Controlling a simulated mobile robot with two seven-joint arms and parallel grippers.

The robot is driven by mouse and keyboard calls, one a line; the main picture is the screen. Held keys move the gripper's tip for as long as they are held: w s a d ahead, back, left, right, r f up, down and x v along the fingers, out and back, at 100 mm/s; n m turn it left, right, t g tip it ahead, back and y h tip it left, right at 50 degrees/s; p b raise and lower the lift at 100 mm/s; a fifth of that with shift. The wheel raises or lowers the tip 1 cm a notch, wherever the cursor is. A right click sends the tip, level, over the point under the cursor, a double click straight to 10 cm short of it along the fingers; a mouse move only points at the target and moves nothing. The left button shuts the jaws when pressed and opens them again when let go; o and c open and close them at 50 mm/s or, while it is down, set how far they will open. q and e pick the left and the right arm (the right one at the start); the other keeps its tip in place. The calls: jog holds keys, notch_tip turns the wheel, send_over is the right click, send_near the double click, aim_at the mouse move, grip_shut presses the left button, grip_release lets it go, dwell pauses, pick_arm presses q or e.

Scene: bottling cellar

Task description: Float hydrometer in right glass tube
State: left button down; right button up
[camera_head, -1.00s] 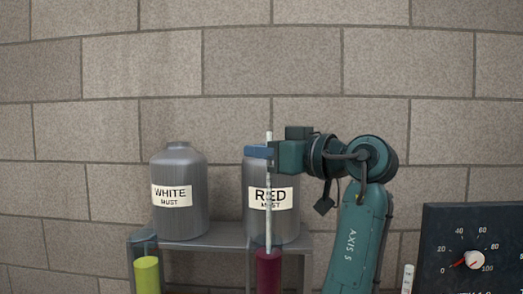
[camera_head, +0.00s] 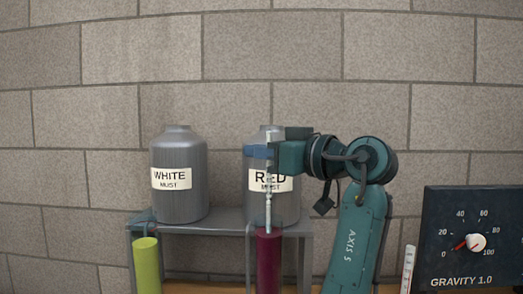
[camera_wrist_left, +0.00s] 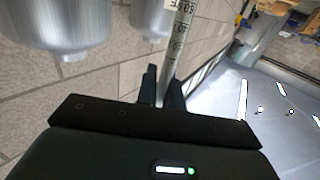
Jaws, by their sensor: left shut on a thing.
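The hydrometer (camera_head: 268,205) is a thin, pale, upright rod with scale marks, which also show in the left wrist view (camera_wrist_left: 180,30). My left gripper (camera_head: 262,152) is shut on its upper part, in front of the red must jar. The right glass tube (camera_head: 268,262) holds dark red liquid and stands directly below the gripper. The hydrometer's lower part meets the top of the red liquid; how deep it goes is hidden by the liquid. The left glass tube (camera_head: 146,265) holds yellow-green liquid. My right gripper is not in view.
A grey stand (camera_head: 215,222) carries the WHITE MUST jar (camera_head: 180,205) and the RED MUST jar (camera_head: 288,207) close behind the tubes. A dark gravity gauge (camera_head: 450,215) is at the right. A small white scale strip (camera_head: 409,265) stands beside it. A block wall is behind.

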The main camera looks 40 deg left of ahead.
pick_arm(q)
jog(key=shift+f+b, duration=0.9)
jog(key=shift+f, duration=0.35)
jog(key=c, duration=1.5)
grip_release()
jog(key=shift+o, duration=0.2)
jog(key=shift+d, duration=0.1)
jog(key=d, duration=1.3)
jog(key=shift+w, duration=0.45)
